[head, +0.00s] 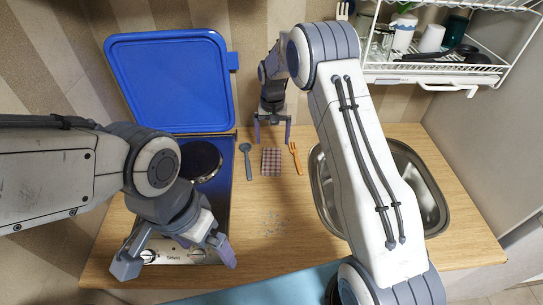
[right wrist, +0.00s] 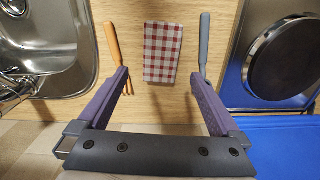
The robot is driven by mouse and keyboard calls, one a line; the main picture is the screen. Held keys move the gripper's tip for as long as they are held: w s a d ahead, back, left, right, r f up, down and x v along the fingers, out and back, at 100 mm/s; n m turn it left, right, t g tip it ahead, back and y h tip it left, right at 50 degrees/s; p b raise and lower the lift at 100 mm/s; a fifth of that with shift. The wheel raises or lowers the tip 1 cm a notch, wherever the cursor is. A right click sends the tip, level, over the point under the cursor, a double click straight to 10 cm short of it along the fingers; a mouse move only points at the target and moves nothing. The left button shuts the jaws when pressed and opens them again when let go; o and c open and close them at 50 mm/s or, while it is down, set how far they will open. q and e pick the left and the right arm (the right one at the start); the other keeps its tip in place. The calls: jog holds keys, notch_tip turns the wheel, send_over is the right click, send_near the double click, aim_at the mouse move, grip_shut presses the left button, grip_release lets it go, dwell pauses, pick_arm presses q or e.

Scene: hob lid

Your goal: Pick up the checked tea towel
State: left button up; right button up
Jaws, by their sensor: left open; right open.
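The checked tea towel (head: 271,162) is a small folded red and white cloth lying flat on the wooden worktop, between a grey spoon and an orange fork. It also shows in the right wrist view (right wrist: 162,52), ahead of and between my open fingers. My right gripper (head: 272,138) is open and empty, just behind the towel in the head view, apart from it; in the right wrist view its fingers (right wrist: 160,78) spread wider than the towel. My left gripper (head: 175,258) is open and empty over the front of the hob, left of the towel.
The grey spoon (head: 247,160) lies left of the towel and the orange fork (head: 295,158) right of it. The hob has its blue lid (head: 172,80) raised and a dark plate (head: 200,160). A steel sink (head: 425,190) is at right. Crumbs (head: 272,222) lie on the worktop nearer me. A dish rack (head: 440,72) hangs above the sink.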

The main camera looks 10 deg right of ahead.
jog(key=p, duration=0.1)
send_over(272, 160)
notch_tip(272, 160, down, 4)
jog(key=shift+d+f, duration=0.1)
jog(key=shift+f, duration=0.1)
notch_tip(272, 160, down, 5)
jog(key=p, duration=0.3)
jog(key=shift+s+r, duration=0.1)
jog(key=shift+r, duration=0.05)
jog(key=shift+f, duration=0.35)
jog(key=c, duration=1.2)
